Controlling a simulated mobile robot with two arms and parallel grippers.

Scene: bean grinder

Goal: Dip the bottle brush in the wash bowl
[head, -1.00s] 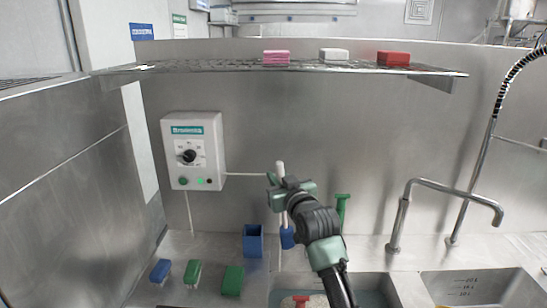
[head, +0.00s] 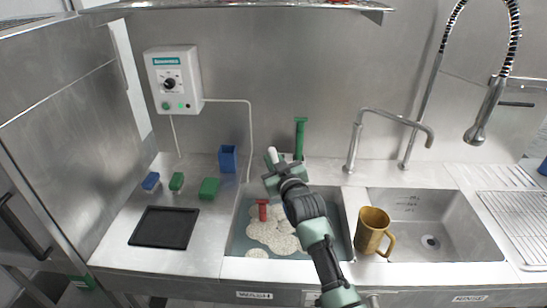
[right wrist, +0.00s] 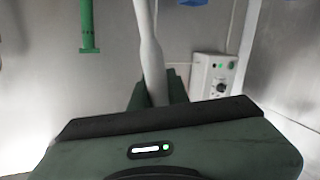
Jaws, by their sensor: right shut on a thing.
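My right gripper (head: 276,170) is shut on the white handle of the bottle brush (head: 272,154). The handle also stands between the fingers in the right wrist view (right wrist: 148,45). The gripper hangs over the back of the wash bowl (head: 238,238), a left-hand sink marked WASH with foamy water. The brush's lower end is hidden behind my gripper and arm, so I cannot tell whether it touches the water. My left gripper is not in view.
A red upright object (head: 262,210) stands in the foam. A brown mug (head: 372,231) stands between the sinks. A blue holder (head: 228,159), small brushes and a black tray (head: 164,227) are at left. A green post (head: 300,138) and a tap (head: 352,150) stand behind.

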